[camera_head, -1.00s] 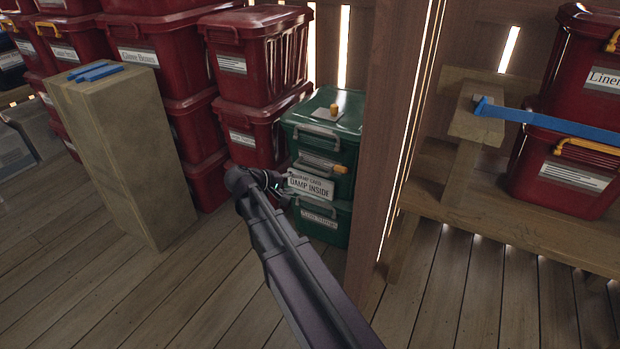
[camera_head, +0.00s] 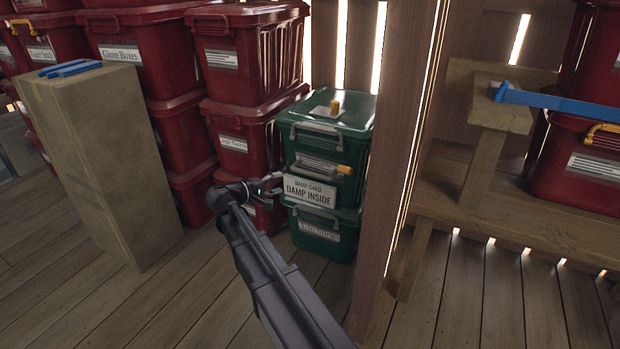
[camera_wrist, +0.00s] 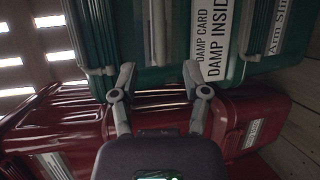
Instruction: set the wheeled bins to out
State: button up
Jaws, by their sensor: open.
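Two green lidded bins stand stacked by a wooden post; the upper bin (camera_head: 352,118) has a grey handle, and the lower bin (camera_head: 345,245) has a label partly readable. A white card reading "DAMP CARD DAMP INSIDE" (camera_head: 309,192) is on the stack's front, and it also shows in the wrist view (camera_wrist: 208,62). My gripper (camera_head: 278,188) is open and empty at the left of the card. In the wrist view its fingers (camera_wrist: 160,74) are spread in front of the green bin (camera_wrist: 108,45). I see no wheels on any bin.
Red lidded bins (camera_head: 250,60) are stacked left of the green ones. A tall tan box (camera_head: 105,165) with blue strips on top stands at the left. The wooden post (camera_head: 392,130) is close on the right, beside a wooden bench (camera_head: 500,215) bearing red bins. Floorboards in front are clear.

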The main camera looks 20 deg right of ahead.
aim_at(308, 174)
jog(key=shift+d, duration=0.1)
dwell(0.3)
jog(key=b+x, duration=0.2)
jog(key=x, duration=1.1)
jog(key=shift+d, duration=0.25)
grip_shut()
